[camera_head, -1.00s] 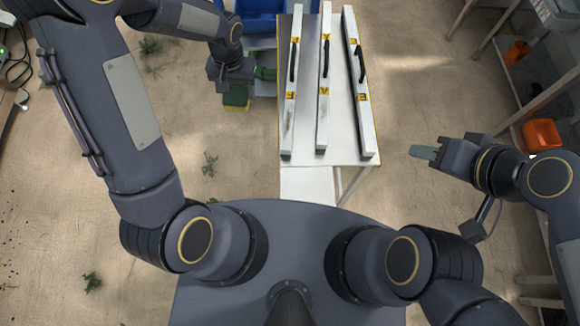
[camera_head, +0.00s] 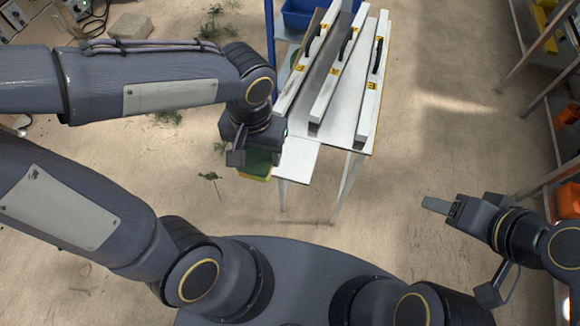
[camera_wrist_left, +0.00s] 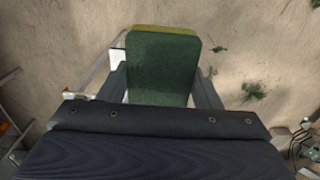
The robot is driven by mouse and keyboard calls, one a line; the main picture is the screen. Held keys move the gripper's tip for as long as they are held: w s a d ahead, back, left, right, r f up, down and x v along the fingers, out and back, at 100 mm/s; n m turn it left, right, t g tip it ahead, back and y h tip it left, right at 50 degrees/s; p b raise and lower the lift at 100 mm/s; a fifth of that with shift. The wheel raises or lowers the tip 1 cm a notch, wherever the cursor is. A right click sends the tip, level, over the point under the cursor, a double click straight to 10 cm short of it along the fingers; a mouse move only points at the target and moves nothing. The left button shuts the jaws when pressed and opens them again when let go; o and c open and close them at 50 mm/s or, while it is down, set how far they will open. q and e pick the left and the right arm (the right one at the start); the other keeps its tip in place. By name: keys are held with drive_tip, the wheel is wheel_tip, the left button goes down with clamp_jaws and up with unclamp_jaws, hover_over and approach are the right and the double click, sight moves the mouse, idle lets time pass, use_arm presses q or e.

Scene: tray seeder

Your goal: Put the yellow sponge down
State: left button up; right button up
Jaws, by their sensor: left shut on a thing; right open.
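The yellow sponge, with a green scouring face, is held in my left gripper. In the head view its yellow edge (camera_head: 254,177) shows just below the left gripper (camera_head: 257,158), beside the left edge of the table's low white shelf. In the left wrist view the green face of the sponge (camera_wrist_left: 162,68) sits between the two fingers (camera_wrist_left: 161,85), with a yellow strip along its far edge.
A narrow table (camera_head: 340,112) carries three long white bars (camera_head: 339,84) with black handles and yellow labels. A lower white shelf (camera_head: 298,158) juts from its near end. A blue bin (camera_head: 297,18) stands at the far end. Shelving with orange bins (camera_head: 568,200) lines the right.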

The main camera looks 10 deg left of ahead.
sight(254, 166)
use_arm(q)
drive_tip(key=s, duration=0.1)
drive_tip(key=s+f+b, duration=0.1)
drive_tip(key=s, duration=0.1)
drive_tip(key=w+d+f, duration=0.1)
drive_tip(key=w+f, duration=0.2)
drive_tip(key=w, duration=0.1)
drive_tip(key=w+d+f, duration=0.1)
drive_tip(key=w+f, duration=0.2)
drive_tip(key=w, duration=0.1)
drive_tip(key=w+d+f+b, duration=0.1)
drive_tip(key=w+f, duration=0.2)
drive_tip(key=w, duration=0.1)
drive_tip(key=shift+w+d, duration=0.1)
drive_tip(key=shift+w, duration=0.25)
drive_tip(key=shift+w+f, duration=0.15)
drive_tip(key=shift+f, duration=0.15)
drive_tip(key=shift+w+f, duration=0.1)
drive_tip(key=shift+f, duration=1.45)
use_arm(e)
drive_tip(key=shift+f, duration=1.8)
use_arm(q)
drive_tip(key=shift+f+b, duration=0.2)
drive_tip(key=shift+b, duration=0.2)
drive_tip(key=o, duration=0.9)
use_arm(e)
drive_tip(key=shift+f, duration=0.2)
use_arm(q)
drive_tip(key=shift+r, duration=0.1)
